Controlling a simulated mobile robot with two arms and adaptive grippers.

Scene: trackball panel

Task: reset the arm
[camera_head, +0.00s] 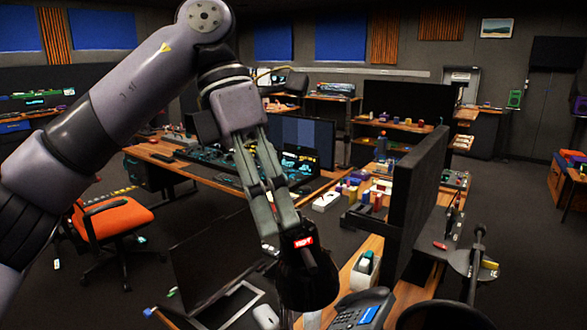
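My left arm comes in from the left and bends down at its wrist. My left gripper (279,238) points downward over the near desk, with its long grey fingers close together. Its fingertips overlap a dark rounded object (312,285) with a red label; I cannot tell whether they touch it or how far the fingers are apart. I cannot identify a trackball panel with certainty. My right gripper is not recognisable in the view.
The near desk holds a phone (362,309), a small white-and-green device (366,266) and a large dark monitor (416,200). A laptop (222,262) is at the lower left. An orange chair (118,222) stands on open floor. A console desk (200,169) lies behind.

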